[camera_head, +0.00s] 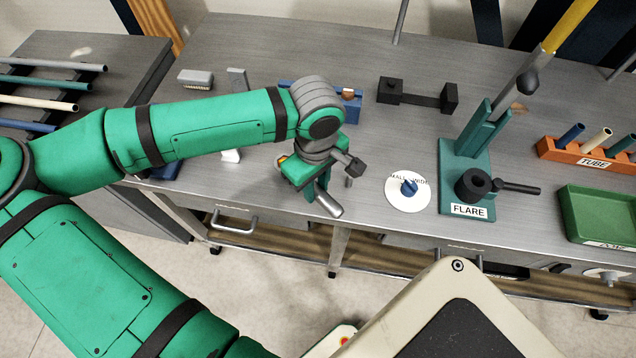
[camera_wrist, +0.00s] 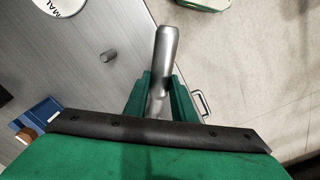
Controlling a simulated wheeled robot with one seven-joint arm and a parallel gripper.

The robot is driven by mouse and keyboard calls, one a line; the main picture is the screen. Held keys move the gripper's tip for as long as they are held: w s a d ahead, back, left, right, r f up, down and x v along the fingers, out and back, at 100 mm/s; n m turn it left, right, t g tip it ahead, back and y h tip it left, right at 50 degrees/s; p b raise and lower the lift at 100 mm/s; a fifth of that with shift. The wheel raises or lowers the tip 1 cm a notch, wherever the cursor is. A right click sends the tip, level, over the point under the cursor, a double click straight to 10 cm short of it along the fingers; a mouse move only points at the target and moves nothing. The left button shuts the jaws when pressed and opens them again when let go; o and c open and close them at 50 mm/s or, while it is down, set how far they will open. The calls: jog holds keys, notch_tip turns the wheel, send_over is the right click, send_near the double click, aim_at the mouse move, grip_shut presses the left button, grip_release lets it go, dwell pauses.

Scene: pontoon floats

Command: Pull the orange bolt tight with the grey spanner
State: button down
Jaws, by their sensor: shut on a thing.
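My gripper (camera_head: 318,190) is over the front edge of the bench, left of the middle in the head view. Its green fingers are shut on a grey metal bar, which looks like the grey spanner (camera_head: 329,204). In the wrist view the bar (camera_wrist: 167,55) sticks out between the fingertips (camera_wrist: 160,90). The rest of it is hidden by the fingers and my wrist. I cannot clearly make out the orange bolt. A small orange-red spot (camera_head: 281,160) shows beside my wrist, and I cannot tell what it is.
An orange-brown piece (camera_head: 348,92) sits in a blue block behind my wrist. A small grey peg (camera_wrist: 108,55) stands near the gripper. The white dial (camera_head: 408,194), the teal FLARE stand (camera_head: 467,150) and a green tray (camera_head: 600,215) are to the right.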

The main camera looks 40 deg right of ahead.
jog(key=shift+a, duration=0.1)
dwell(0.3)
jog(key=shift+a+m, duration=0.3)
jog(key=shift+m, duration=0.1)
jog(key=shift+w+a+m, duration=0.1)
jog(key=shift+a+m, duration=0.7)
dwell(0.6)
jog(key=shift+a+m, duration=0.25)
jog(key=shift+m, duration=0.05)
jog(key=shift+w+a, duration=0.1)
jog(key=shift+a, duration=0.05)
jog(key=shift+a+m, duration=0.3)
jog(key=shift+m, duration=0.1)
jog(key=shift+w+a, duration=0.1)
dwell(0.6)
jog(key=shift+w+a+m, duration=0.1)
jog(key=shift+a+m, duration=0.35)
jog(key=shift+m, duration=0.25)
